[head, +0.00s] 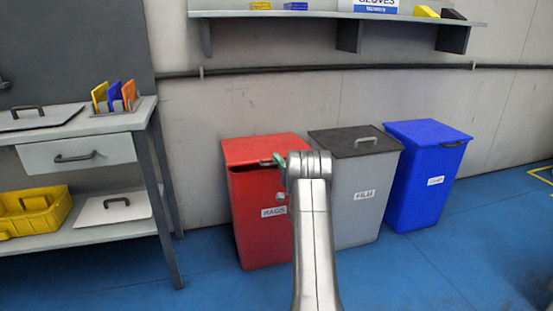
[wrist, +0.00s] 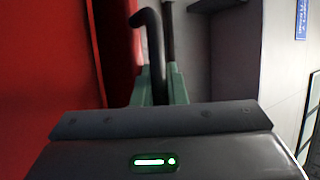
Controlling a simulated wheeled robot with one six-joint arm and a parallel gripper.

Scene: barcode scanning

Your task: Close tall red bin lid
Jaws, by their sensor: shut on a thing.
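The tall red bin (head: 258,215) stands against the wall, with a white "RAGS" label on its front. Its red lid (head: 255,148) lies over the top, with a dark line under its front edge; I cannot tell whether it is fully down. My gripper (head: 278,160) is at the lid's front right, partly hidden by my arm. In the wrist view, the green fingers of my gripper (wrist: 158,82) are shut on the dark lid handle (wrist: 150,35), beside the red surface of the lid (wrist: 45,60).
A grey bin (head: 352,210) with a dark lid stands just right of the red bin, then a blue bin (head: 420,190). A workbench (head: 80,123) with a drawer stands at the left. A shelf (head: 290,14) hangs above. The blue floor in front is clear.

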